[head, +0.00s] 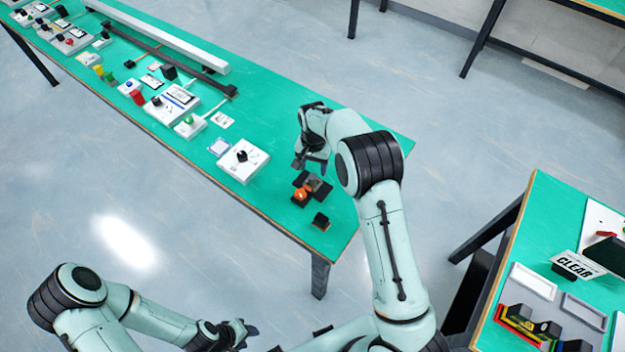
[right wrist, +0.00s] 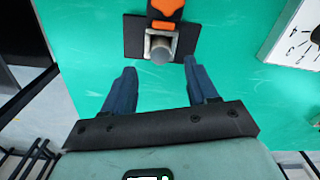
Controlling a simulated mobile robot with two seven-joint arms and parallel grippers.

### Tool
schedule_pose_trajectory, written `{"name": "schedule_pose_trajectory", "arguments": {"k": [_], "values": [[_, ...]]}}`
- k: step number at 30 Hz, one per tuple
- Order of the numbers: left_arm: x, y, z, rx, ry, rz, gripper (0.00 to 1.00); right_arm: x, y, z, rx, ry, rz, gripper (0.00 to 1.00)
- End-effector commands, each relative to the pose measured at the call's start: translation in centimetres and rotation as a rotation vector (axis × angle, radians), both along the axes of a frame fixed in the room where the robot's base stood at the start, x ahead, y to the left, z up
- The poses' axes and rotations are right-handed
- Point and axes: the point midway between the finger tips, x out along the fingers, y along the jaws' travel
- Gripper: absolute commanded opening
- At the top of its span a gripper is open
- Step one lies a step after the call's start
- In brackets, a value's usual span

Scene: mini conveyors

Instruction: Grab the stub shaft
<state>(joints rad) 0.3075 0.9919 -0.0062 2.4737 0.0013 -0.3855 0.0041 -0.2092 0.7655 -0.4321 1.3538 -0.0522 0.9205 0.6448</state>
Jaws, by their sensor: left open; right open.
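A short grey metal piece (right wrist: 160,46), which looks like the stub shaft, sits at an orange-and-black fixture (right wrist: 164,10) on a dark base plate (right wrist: 134,38) in the right wrist view. In the head view the orange part of the fixture (head: 301,194) shows near the end of the green table; the shaft is too small to make out there. My right gripper (head: 311,166) is open just behind the fixture. In the right wrist view its fingers (right wrist: 158,82) are apart and empty, short of the grey piece. My left gripper (head: 248,332) is open and empty, low in the head view, away from the table.
A small black block (head: 320,221) stands by the table's front corner. A white board (head: 243,160) with a dark knob lies left of the fixture, with several more devices beyond. A second green table (head: 562,222) at the right holds trays and a CLEAR sign (head: 575,266).

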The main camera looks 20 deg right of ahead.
Motion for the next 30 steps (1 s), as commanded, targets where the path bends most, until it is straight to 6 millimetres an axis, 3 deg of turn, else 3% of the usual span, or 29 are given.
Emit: {"name": "schedule_pose_trajectory", "arguments": {"k": [5, 14, 23, 28, 30], "values": [[0.1, 0.0, 0.0, 0.000, -0.001, -0.001, 0.43, -0.1, 0.1, -1.2, 0.001, 0.001, 0.000, 0.58], [0.3, 0.0, 0.3, 0.000, -0.005, -0.001, 0.43, -0.2, 0.3, -5.3, 0.000, 0.000, 0.000, 0.58], [0.3, 0.0, 0.3, 0.000, -0.005, -0.001, 0.43, -0.2, 0.3, -5.7, 0.000, -0.003, 0.000, 0.58], [0.3, 0.0, 0.3, 0.000, -0.005, -0.001, 0.43, -0.2, 0.3, -5.7, 0.000, -0.003, 0.000, 0.03], [0.3, 0.0, 0.3, 0.000, -0.005, -0.001, 0.43, -0.2, 0.3, -5.7, 0.000, -0.003, 0.000, 0.00]]}}
